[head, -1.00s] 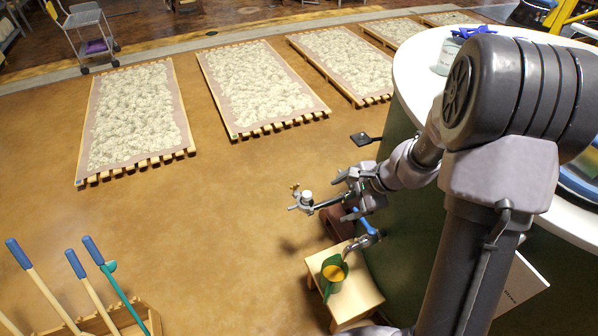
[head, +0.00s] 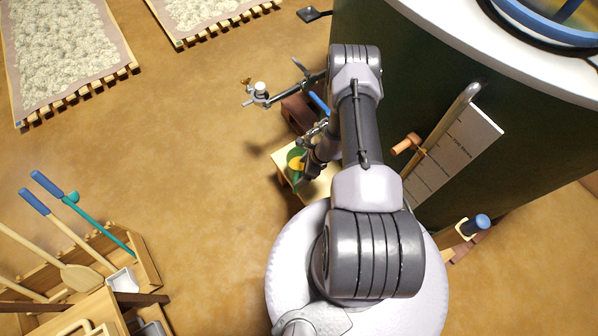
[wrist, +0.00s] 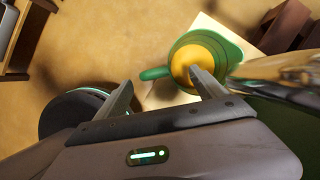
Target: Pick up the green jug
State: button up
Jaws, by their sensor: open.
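The green jug (head: 297,155) stands on a small pale wooden stool (head: 280,163), partly covered by my arm in the head view. In the wrist view, the jug (wrist: 227,43) is seen from above, with a yellow-orange inside and a green handle (wrist: 155,73) pointing left. My gripper (wrist: 160,86) is open and empty. Its right fingertip overlaps the jug's yellow inside in the picture, and the handle shows between the two fingers. I cannot tell how far above the jug the fingers are. In the head view my arm mostly hides the gripper.
A tap with a blue lever (head: 319,103) is close to the jug. A blurred metal piece (wrist: 285,75) is right of the jug in the wrist view. A tool rack (head: 130,240) is at left. Floor between is clear.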

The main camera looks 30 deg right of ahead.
aim_at(296, 176)
jog(key=b+x, duration=0.3)
jog(key=x, duration=0.2)
jog(key=shift+s+a+f, duration=0.1)
jog(key=shift+a+f, duration=0.15)
jog(key=shift+r, duration=0.2)
grip_shut()
